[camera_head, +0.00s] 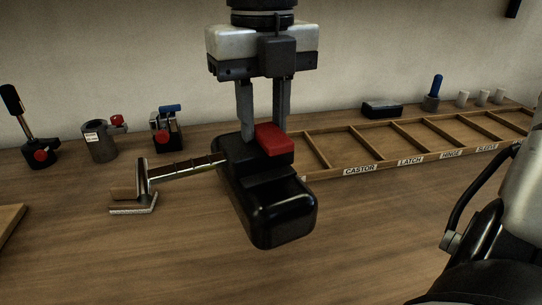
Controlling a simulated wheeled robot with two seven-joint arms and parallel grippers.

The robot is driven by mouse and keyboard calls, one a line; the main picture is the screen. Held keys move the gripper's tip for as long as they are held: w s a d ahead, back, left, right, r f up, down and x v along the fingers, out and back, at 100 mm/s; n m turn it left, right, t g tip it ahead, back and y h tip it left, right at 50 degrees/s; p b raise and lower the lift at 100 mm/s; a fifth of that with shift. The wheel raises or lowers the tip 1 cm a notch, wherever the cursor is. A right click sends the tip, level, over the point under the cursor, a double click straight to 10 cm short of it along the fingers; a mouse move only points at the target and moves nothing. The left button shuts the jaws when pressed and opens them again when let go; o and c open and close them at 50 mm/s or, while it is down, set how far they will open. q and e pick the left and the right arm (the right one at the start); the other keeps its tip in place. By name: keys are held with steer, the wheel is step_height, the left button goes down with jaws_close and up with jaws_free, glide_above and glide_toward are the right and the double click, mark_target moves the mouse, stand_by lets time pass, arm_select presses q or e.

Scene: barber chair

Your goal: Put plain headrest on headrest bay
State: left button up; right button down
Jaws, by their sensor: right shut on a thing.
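My right gripper (263,133) comes down from the top, in the middle of the view. Its two fingers are shut on a black, rounded block with a red piece on top, which I take for the plain headrest (283,212). A notched metal bar (185,168) runs left from the block to a flat metal plate; I cannot tell whether it belongs to it. My left gripper is not in view.
At the back left stand a black-handled lever (37,150), a grey cylinder with a red knob (99,142) and a blue-topped clamp (168,135). Behind the tray are a flat black piece (382,108), a blue-handled tool (433,94) and small pale cylinders (481,97).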

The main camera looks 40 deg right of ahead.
steer(key=w+d+m+p, duration=0.4)
steer(key=d+m, duration=0.8)
steer(key=m, duration=0.8)
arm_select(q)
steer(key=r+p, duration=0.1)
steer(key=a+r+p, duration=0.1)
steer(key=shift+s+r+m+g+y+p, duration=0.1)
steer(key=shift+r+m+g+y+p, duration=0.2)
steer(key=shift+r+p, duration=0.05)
arm_select(e)
steer(key=w+d+f, duration=0.2)
steer(key=w+f, duration=0.4)
steer(key=w+d+f, duration=0.3)
steer(key=w+f, duration=0.3)
steer(key=w, duration=0.1)
steer(key=shift+d+f, duration=0.25)
steer(key=shift+d, duration=0.1)
steer(key=shift+w, duration=0.1)
